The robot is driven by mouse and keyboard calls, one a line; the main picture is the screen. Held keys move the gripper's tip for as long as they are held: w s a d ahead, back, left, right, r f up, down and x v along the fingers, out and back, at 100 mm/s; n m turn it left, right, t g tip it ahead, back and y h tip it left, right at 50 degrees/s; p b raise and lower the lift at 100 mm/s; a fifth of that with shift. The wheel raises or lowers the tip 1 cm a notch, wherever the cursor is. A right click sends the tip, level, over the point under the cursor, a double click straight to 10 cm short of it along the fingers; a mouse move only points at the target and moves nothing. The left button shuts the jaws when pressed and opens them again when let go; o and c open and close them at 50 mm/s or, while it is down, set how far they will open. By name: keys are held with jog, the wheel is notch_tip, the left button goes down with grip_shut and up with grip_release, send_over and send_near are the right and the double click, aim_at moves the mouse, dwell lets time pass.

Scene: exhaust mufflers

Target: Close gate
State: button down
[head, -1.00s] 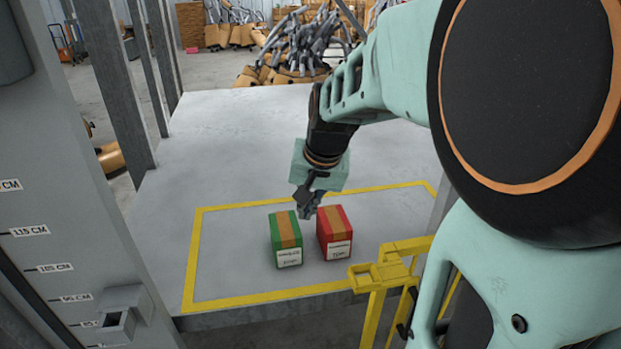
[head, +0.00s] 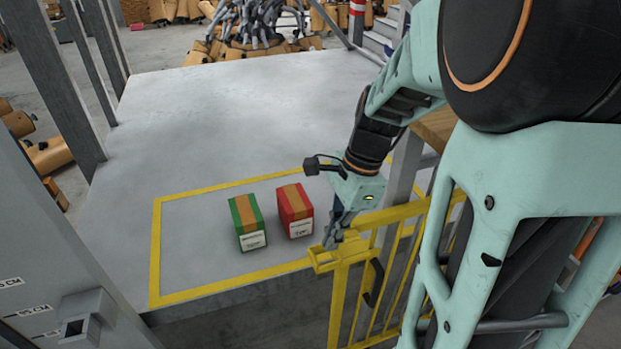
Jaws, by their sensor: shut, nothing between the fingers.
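The yellow gate (head: 341,300) stands at the lower right of the head view, at the front edge of the grey platform. It is swung to the right, so the front edge left of it is open. Its top has a flat yellow bracket (head: 322,262) at the free end. My gripper (head: 332,238) is shut and empty, pointing down just above and behind that bracket. I cannot tell whether the fingertips touch the gate. My arm hides part of the gate's right side.
A green box (head: 247,222) and a red box (head: 294,211) stand on the platform (head: 230,110) inside a yellow line. A grey post with a latch-like block (head: 82,318) stands at the lower left. Mufflers are piled behind.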

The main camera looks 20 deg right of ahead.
jog(key=shift+x, duration=2)
